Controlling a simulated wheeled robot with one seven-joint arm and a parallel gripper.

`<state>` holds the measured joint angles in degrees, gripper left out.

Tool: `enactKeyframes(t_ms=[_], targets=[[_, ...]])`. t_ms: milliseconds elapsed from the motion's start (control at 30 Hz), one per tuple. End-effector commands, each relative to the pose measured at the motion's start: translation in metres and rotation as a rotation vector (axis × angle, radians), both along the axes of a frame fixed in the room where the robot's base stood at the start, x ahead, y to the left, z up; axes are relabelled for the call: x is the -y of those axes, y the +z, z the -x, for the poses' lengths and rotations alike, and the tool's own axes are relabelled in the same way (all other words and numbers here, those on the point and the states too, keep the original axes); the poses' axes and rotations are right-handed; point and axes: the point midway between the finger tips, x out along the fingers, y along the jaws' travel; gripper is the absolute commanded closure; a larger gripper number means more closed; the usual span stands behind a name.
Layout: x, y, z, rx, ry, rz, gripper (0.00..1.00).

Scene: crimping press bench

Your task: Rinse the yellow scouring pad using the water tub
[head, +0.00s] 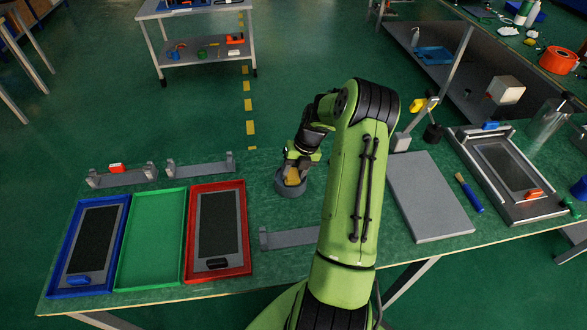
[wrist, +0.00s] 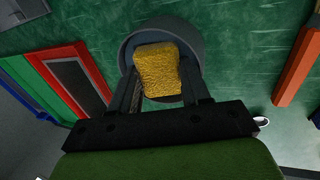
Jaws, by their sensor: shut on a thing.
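The yellow scouring pad (wrist: 157,68) is held between the two fingers of my gripper (wrist: 160,88) in the wrist view. The gripper is shut on it. The grey round water tub (wrist: 128,50) lies under the pad, and its rim shows around it. In the head view the pad (head: 292,176) sits over the tub (head: 289,190), on the green bench behind my arm. My gripper (head: 297,165) points down there. I cannot tell how deep the pad is in the tub, and no water is clearly visible.
Left of the tub are a red tray (head: 248,230), a green tray (head: 151,240) and a blue tray (head: 62,255). Grey brackets (head: 200,168) stand behind them. A grey plate (head: 430,197), a blue-handled brush (head: 470,195) and a metal frame (head: 507,175) lie to the right.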

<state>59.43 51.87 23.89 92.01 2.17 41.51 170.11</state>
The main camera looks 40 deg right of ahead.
Motion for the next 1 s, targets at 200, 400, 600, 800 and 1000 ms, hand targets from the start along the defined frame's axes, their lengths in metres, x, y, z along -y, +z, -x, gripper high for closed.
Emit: enactKeyframes(t_ms=[200,400,600,800,1000], targets=[[0.0,0.0006,0.0,0.0,0.0,0.0,0.78],[-0.0007,0.0012,0.0,0.0,0.0,0.0,0.78],[-0.0022,0.0021,0.0002,-0.001,-0.001,-0.001,0.78],[0.0017,0.0018,0.0002,0.0,0.001,-0.001,0.78],[-0.0022,0.0018,-0.0001,0.001,0.0,-0.001,0.78]])
